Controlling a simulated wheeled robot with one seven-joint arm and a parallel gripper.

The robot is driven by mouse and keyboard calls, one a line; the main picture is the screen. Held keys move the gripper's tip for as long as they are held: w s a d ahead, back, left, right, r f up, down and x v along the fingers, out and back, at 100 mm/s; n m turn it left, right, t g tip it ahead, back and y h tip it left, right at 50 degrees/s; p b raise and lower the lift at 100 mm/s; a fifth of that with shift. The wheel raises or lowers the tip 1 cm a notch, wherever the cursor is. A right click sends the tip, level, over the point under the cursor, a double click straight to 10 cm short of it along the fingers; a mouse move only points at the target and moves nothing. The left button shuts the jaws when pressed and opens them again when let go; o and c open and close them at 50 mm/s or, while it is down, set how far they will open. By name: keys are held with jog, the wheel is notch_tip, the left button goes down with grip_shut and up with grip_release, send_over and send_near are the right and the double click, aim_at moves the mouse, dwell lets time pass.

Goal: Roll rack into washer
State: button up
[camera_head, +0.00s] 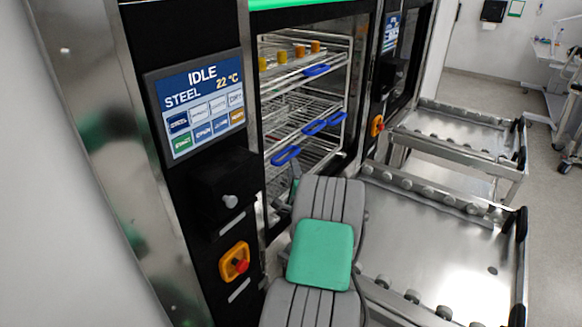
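The wire rack (297,100) stands in the open doorway of the washer (369,40), its shelves inside the steel frame of the opening. It has several blue handles, one of them the lower-left handle (285,156). Small yellow and orange items (283,57) stand on its top shelf. My gripper (295,168) is at the rack's lower left, close by that blue handle. My grey arm with a green cover hides most of the gripper and the rack's bottom. I cannot tell whether the fingers touch the handle. The washer's screen (198,102) reads IDLE, STEEL, 22 °C.
An empty steel roller trolley (450,262) stands at the washer front, right of my arm. A second empty trolley (455,130) stands beyond it by another washer. An orange emergency stop (235,262) sits on the left panel. Open floor (556,215) lies at the right.

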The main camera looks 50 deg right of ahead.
jog(key=shift+s+a, duration=0.3)
